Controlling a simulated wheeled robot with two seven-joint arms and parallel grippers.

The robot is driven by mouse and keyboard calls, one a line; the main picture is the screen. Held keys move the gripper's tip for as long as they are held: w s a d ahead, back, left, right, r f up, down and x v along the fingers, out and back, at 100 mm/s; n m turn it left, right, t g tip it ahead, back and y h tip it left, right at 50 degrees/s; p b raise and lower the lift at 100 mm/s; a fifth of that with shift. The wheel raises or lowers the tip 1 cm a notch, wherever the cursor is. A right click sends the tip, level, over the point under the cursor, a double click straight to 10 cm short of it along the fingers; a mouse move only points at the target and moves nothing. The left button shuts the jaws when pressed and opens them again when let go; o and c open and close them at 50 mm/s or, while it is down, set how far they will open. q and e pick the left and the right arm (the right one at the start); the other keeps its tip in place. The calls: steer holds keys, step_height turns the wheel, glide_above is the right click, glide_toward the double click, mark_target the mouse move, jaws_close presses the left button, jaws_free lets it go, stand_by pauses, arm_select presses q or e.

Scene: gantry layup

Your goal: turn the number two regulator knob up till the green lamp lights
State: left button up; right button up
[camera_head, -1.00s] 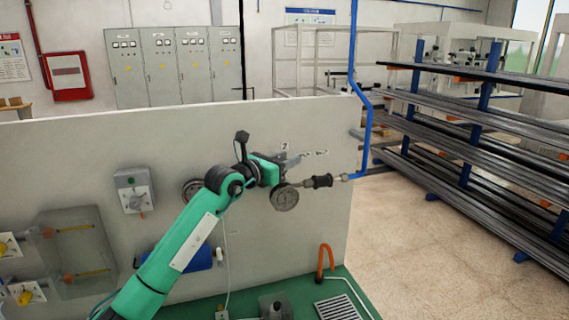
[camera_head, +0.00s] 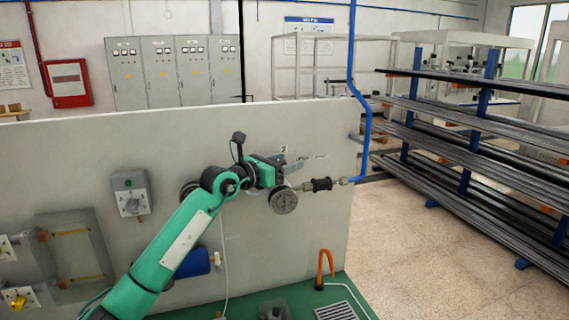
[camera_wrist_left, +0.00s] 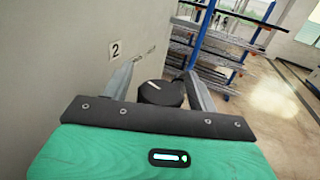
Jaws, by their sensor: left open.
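The number two regulator knob (camera_wrist_left: 160,93) is a round black knob with a pale pointer line in the left wrist view. My left gripper (camera_wrist_left: 163,82) is open, with one finger on each side of the knob. I cannot tell whether the fingers touch it. The number 2 label (camera_wrist_left: 116,50) is on the panel to the left. I cannot make out a lit green lamp. My right gripper is not in view.
The grey panel (camera_head: 330,130) stands close to my left arm. A blue pipe (camera_head: 367,130) rises at its right end. A rack of long bars (camera_head: 470,140) stands right, beyond open floor.

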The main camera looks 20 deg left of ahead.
arm_select(q)
steer(key=shift+s+a+f+b, duration=0.15)
steer(key=shift+s+a+b, duration=0.15)
steer(key=shift+s, duration=0.1)
steer(key=b+v, duration=0.5)
steer(key=v, duration=0.7)
steer(key=shift+s+a, duration=0.15)
steer(key=shift+s, duration=0.25)
